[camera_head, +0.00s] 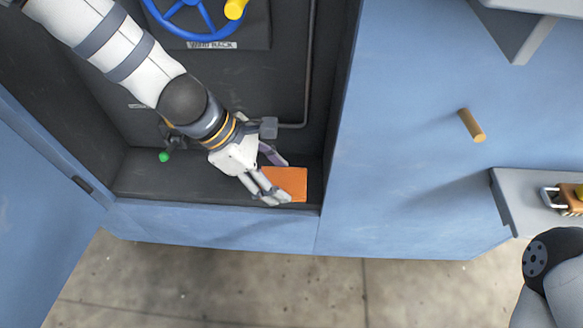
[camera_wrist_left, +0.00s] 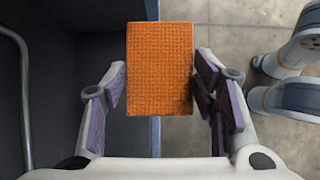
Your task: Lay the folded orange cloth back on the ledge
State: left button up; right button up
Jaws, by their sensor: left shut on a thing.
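The folded orange cloth (camera_head: 289,183) is a flat, square, woven piece at the right end of the ledge. My left gripper (camera_head: 274,182) reaches down into the open cabinet and is shut on the cloth. In the left wrist view the cloth (camera_wrist_left: 160,68) lies between the two purple-padded fingers. The dark ledge (camera_head: 165,178) runs along the cabinet's bottom behind a blue front edge. I cannot tell whether the cloth touches the ledge or hangs just above it. My right gripper is not in view.
A blue handwheel (camera_head: 190,14) is on the back wall above. A conduit (camera_head: 309,70) runs down to a grey box (camera_head: 268,127). A small green knob (camera_head: 164,157) is left of my arm. The open blue door (camera_head: 40,220) stands left. The ledge's left part is clear.

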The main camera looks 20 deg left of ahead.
pick_arm(q)
jog(key=w+f+b, duration=0.1)
jog(key=w+f, duration=0.1)
jog(key=w+f+b, duration=0.1)
jog(key=w+f, duration=0.2)
jog(key=w+a+f+b, duration=0.1)
jog(key=w+f, duration=0.1)
jog(key=w, duration=0.1)
jog(key=shift+f, duration=0.2)
jog(key=f+b, duration=0.1)
jog(key=f, duration=0.2)
jog(key=shift+w+f+b, duration=0.3)
jog(key=shift+w+b, duration=0.05)
jog(key=shift+b, duration=0.05)
jog(key=shift+r, duration=0.1)
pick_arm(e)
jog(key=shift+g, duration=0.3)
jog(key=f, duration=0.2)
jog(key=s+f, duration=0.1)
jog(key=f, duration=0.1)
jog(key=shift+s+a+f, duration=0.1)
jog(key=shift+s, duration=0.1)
pick_arm(q)
jog(key=o, duration=1.1)
